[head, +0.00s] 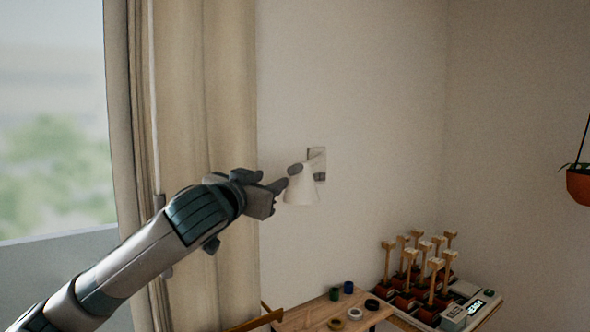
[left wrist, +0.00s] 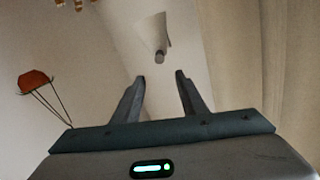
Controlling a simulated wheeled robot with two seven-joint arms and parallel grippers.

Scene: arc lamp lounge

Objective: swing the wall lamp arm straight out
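The wall lamp has a pale cone-shaped shade (head: 302,188) hanging narrow end up in front of a small wall plate (head: 320,178). A dark grey cap sits at the top of the shade; the arm behind it is mostly hidden. My left gripper (head: 282,183) is at the left of the shade, close to the cap; touching cannot be told in the head view. In the left wrist view my left gripper (left wrist: 160,76) is open with nothing between its fingers. The shade (left wrist: 152,30) and its grey cap (left wrist: 160,57) lie just beyond the fingertips. My right gripper is not in view.
A beige curtain (head: 205,100) and window are at the left. A hanging orange planter (head: 579,186) is at the far right. The wall right of the lamp is clear.

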